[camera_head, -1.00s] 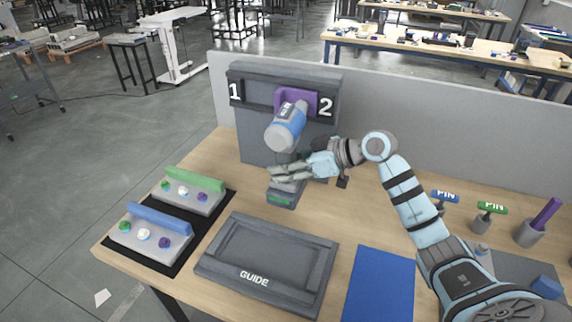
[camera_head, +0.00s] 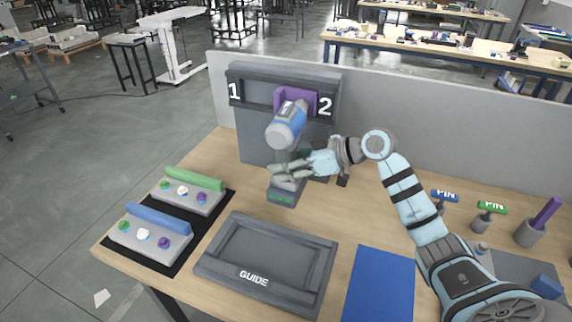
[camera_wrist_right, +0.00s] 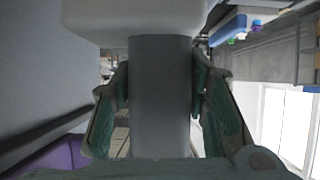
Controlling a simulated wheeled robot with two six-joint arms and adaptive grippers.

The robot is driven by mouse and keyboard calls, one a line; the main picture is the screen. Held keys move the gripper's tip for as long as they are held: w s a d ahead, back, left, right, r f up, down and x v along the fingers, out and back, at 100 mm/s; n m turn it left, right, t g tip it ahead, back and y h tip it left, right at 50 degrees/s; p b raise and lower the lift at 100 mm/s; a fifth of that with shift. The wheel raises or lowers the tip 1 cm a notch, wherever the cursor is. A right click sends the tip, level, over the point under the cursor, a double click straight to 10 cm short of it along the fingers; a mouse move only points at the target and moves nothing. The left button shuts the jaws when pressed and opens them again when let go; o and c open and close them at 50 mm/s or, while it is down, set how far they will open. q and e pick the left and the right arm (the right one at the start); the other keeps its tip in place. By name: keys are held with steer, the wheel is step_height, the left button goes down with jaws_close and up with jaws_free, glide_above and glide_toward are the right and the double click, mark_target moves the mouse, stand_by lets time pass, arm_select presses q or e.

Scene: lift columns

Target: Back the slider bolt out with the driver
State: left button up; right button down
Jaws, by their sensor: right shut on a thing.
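The driver (camera_head: 287,124) has a blue and grey body, a grip below it and a dark base (camera_head: 283,194) with a green mark. Its nose points at the purple slider (camera_head: 280,97) on the dark grey upright panel (camera_head: 262,140), between the labels 1 and 2, nearer 2. The slider bolt is hidden behind the driver. My right gripper (camera_head: 287,172) is shut on the driver's grip, coming in from the right. In the right wrist view the grey grip (camera_wrist_right: 160,95) stands between the two green-padded fingers. My left gripper is not in view.
A grey GUIDE tray (camera_head: 266,222) lies in front. Blocks with a green bar (camera_head: 195,179) and a blue bar (camera_head: 160,218) sit on a black mat at the left. PIN tools (camera_head: 491,208) and a purple piece in a cup stand right. A blue mat (camera_head: 380,285) lies bare.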

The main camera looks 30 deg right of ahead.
steer(key=shift+w+d+r, duration=0.1)
steer(key=shift+w+d, duration=0.15)
stand_by(0.4)
steer(key=shift+s+a+r+p, duration=0.1)
steer(key=shift+s+a+p, duration=0.2)
steer(key=shift+p, duration=0.5)
stand_by(1.1)
steer(key=shift+s+a+p, duration=0.15)
steer(key=shift+a+p, duration=0.05)
steer(key=shift+p, duration=0.1)
stand_by(0.6)
steer(key=shift+s+a+p, duration=0.3)
steer(key=shift+a+p, duration=0.05)
steer(key=shift+p, duration=0.05)
steer(key=s+a+p, duration=0.2)
steer(key=a, duration=0.1)
steer(key=shift+s, duration=0.3)
